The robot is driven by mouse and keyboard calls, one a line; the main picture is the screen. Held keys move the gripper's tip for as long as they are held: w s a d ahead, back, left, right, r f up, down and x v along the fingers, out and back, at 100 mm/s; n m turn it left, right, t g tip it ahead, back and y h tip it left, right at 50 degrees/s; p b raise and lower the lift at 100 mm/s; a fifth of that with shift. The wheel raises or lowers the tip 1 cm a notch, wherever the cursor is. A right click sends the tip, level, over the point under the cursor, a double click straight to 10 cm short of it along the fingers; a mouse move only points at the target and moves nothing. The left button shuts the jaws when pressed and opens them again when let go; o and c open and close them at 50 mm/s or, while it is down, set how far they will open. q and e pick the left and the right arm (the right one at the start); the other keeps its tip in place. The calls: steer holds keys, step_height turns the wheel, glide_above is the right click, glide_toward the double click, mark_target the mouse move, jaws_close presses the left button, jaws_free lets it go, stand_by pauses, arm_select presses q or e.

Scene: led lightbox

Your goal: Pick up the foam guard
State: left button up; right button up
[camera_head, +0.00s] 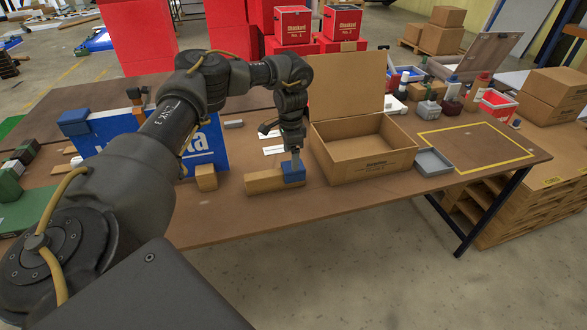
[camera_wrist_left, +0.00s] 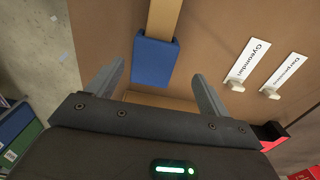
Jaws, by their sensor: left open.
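A blue block that looks like the foam guard (camera_head: 294,172) sits on the right end of a tan wooden-looking bar (camera_head: 262,182) lying on the table. In the left wrist view the foam guard (camera_wrist_left: 155,62) caps the near end of the bar (camera_wrist_left: 164,17). My left gripper (camera_head: 295,163) points down at the foam guard. In the left wrist view its fingers (camera_wrist_left: 160,85) are spread wide, with the foam guard ahead between their lines and nothing held. Contact with it cannot be told. My right gripper is out of view.
An open cardboard box (camera_head: 365,158) stands just right of the foam guard, with a grey tray (camera_head: 433,161) beside it. A small tan block (camera_head: 206,177) and a blue-and-white panel (camera_head: 213,145) stand to the left. White labels (camera_wrist_left: 248,60) lie nearby. The table's front strip is clear.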

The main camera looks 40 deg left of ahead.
mark_target(291, 177)
arm_select(q)
steer(key=shift+s+d+f, duration=0.1)
steer(key=shift+d, duration=0.05)
steer(key=f, duration=0.1)
steer(key=f+p, duration=0.1)
steer(key=f, duration=0.1)
steer(key=f+p, duration=0.1)
steer(key=shift+d+f, duration=0.3)
steer(key=shift+d, duration=0.05)
steer(key=shift+f, duration=0.2)
steer(key=c, duration=1.1)
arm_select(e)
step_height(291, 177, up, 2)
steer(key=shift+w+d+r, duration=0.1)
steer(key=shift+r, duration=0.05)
